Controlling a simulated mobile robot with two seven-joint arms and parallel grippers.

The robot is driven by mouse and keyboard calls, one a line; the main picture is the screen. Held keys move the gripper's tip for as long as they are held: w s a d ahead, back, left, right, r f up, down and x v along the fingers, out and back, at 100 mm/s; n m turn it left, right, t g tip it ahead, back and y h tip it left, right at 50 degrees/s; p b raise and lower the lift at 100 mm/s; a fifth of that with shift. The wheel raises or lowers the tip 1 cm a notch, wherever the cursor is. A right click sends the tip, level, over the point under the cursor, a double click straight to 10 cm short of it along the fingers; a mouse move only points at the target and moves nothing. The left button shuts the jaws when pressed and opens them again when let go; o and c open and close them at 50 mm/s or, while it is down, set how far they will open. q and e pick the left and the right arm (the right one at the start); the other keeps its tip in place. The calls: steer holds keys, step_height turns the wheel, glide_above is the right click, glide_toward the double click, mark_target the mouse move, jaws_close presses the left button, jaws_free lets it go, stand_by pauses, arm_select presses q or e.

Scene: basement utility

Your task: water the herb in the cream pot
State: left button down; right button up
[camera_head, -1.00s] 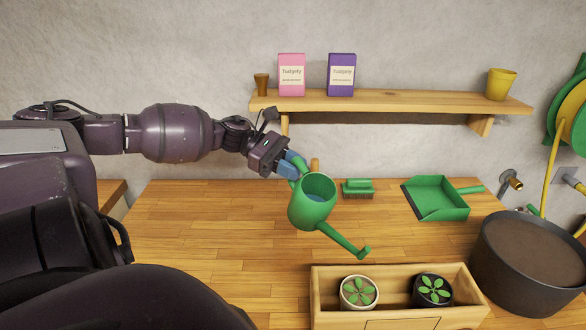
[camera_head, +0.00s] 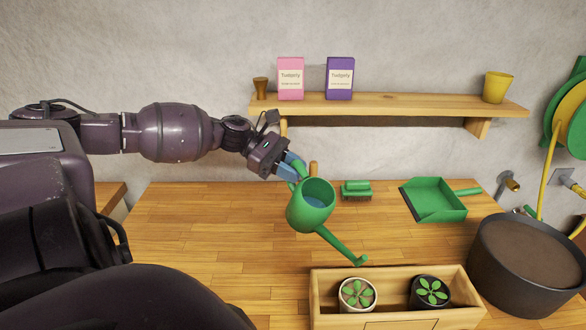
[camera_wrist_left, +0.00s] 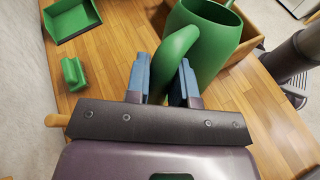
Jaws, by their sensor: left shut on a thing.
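My left gripper (camera_head: 291,167) is shut on the handle of a green watering can (camera_head: 308,207) and holds it above the worktop. The spout tip is just above the back edge of the wooden planter box, near the cream pot (camera_head: 357,294) with a leafy herb (camera_head: 358,288). No water is seen leaving the spout. The left wrist view shows both fingers around the can's handle (camera_wrist_left: 207,55). My right gripper is not in view.
A dark pot with a herb (camera_head: 431,291) stands beside the cream pot in the wooden box (camera_head: 393,277). A green brush (camera_head: 356,190), a dustpan (camera_head: 435,200) and a large dark tub (camera_head: 527,262) are on the right. A shelf (camera_head: 390,104) runs along the wall. The left worktop is clear.

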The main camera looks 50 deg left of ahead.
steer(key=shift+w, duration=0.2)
arm_select(q)
steer(key=shift+r, duration=0.3)
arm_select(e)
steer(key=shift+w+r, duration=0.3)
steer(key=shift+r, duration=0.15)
arm_select(q)
steer(key=shift+d+r+p, duration=0.15)
steer(key=shift+r+p, duration=0.2)
steer(key=shift+p, duration=0.2)
steer(key=shift+d+r+y, duration=0.1)
steer(key=shift+r+y, duration=0.1)
steer(key=shift+y, duration=0.1)
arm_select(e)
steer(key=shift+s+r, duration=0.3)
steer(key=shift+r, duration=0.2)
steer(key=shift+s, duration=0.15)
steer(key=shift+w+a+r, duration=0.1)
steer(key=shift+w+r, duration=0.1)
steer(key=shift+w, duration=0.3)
